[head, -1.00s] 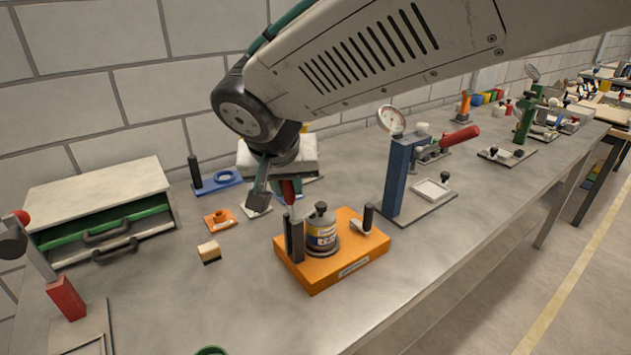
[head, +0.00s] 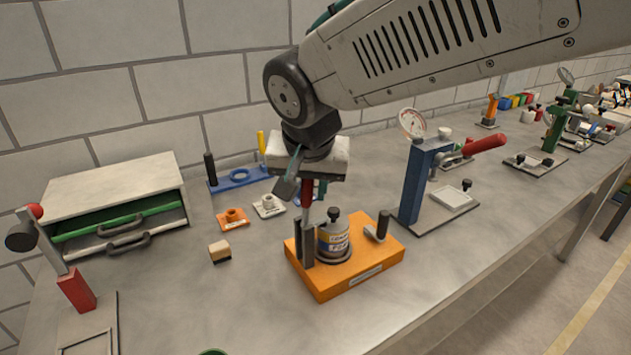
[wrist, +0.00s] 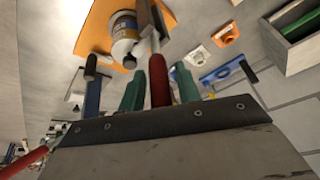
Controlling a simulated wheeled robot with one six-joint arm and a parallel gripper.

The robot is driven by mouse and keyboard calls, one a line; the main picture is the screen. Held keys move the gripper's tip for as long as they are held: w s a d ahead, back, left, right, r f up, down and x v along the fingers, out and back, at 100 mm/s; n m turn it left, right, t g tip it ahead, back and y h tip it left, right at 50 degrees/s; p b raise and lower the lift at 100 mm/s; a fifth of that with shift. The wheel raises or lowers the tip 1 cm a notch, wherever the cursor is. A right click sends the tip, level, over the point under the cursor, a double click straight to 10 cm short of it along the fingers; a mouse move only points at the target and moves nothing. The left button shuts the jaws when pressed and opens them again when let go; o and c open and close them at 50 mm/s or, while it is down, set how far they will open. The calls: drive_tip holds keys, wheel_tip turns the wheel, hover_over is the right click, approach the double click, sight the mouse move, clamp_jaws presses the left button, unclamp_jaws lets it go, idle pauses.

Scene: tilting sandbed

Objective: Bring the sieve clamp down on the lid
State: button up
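The sieve clamp's red handle (head: 307,192) stands upright at the base's left side, beside dark posts. My gripper (head: 297,190) is above the base with its fingers around the handle's upper part. In the wrist view, the handle (wrist: 158,80) lies between my two green fingers (wrist: 158,88), with narrow gaps on both sides. The jar also shows there (wrist: 124,35). The clamp's contact with the lid is unclear.
A blue post fixture (head: 415,180) with a dial and red lever stands to the right. A small wooden block (head: 220,251) and an orange part (head: 233,219) lie left of the base. A drawer cabinet (head: 115,190) stands at the left. Bench space in front is clear.

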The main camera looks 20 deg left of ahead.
drive_tip(key=shift+o, duration=0.2)
drive_tip(key=shift+r, duration=0.15)
drive_tip(key=v, duration=0.7)
drive_tip(key=shift+s+r, duration=0.15)
drive_tip(key=shift+r, duration=0.05)
